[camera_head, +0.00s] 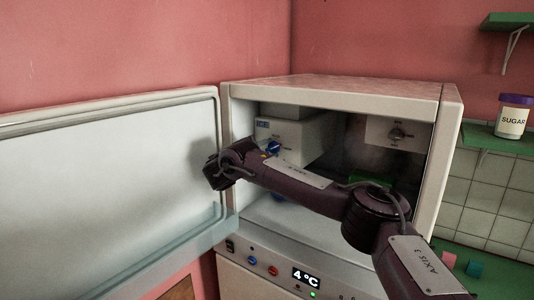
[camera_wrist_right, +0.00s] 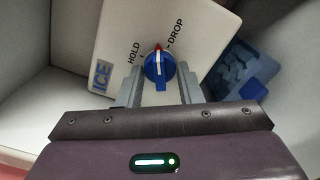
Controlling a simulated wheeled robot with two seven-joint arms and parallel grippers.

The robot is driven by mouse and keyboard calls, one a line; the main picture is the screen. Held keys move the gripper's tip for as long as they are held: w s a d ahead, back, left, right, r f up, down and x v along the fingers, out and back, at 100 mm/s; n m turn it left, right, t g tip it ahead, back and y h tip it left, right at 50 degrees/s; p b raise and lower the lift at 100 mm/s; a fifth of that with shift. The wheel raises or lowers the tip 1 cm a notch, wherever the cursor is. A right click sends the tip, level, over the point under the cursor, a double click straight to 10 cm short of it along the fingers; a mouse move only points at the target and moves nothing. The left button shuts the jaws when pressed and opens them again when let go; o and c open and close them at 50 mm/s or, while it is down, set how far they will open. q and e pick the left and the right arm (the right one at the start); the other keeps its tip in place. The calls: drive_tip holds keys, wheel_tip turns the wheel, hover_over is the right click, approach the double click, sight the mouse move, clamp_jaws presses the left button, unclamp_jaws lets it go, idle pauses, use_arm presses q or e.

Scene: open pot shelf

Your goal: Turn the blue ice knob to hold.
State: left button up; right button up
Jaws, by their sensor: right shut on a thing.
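The blue ice knob (camera_wrist_right: 160,70) sits on a white panel (camera_wrist_right: 205,35) with the labels HOLD and DROP and a blue ICE tag. Its red tip (camera_wrist_right: 157,47) points between the two labels in the right wrist view. My right gripper (camera_wrist_right: 159,78) has its grey fingers on either side of the knob and is shut on it. In the head view the knob (camera_head: 272,147) shows on the white box inside the open cabinet, just above my right arm. My left gripper is not in view.
The cabinet door (camera_head: 110,170) stands open to the left. A second knob (camera_head: 396,134) is on the right inside. A control strip with a 4 °C display (camera_head: 306,278) runs below. A blue translucent tray (camera_wrist_right: 235,75) is beside the panel.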

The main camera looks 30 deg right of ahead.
drive_tip(key=n, duration=0.2)
drive_tip(key=shift+d+r+n, duration=0.2)
drive_tip(key=shift+r+n, duration=0.05)
drive_tip(key=shift+n, duration=0.05)
drive_tip(key=n, duration=0.2)
drive_tip(key=shift+r+n+p, duration=0.1)
drive_tip(key=shift+n+p, duration=0.3)
drive_tip(key=n+p, duration=0.1)
drive_tip(key=n, duration=0.3)
drive_tip(key=shift+s+r, duration=0.1)
drive_tip(key=shift+n+p, duration=0.6)
drive_tip(key=shift+n, duration=0.7)
drive_tip(key=shift+f, duration=0.4)
drive_tip(key=o, duration=0.7)
drive_tip(key=shift+o, duration=1.4)
drive_tip(key=shift+d+f, duration=0.1)
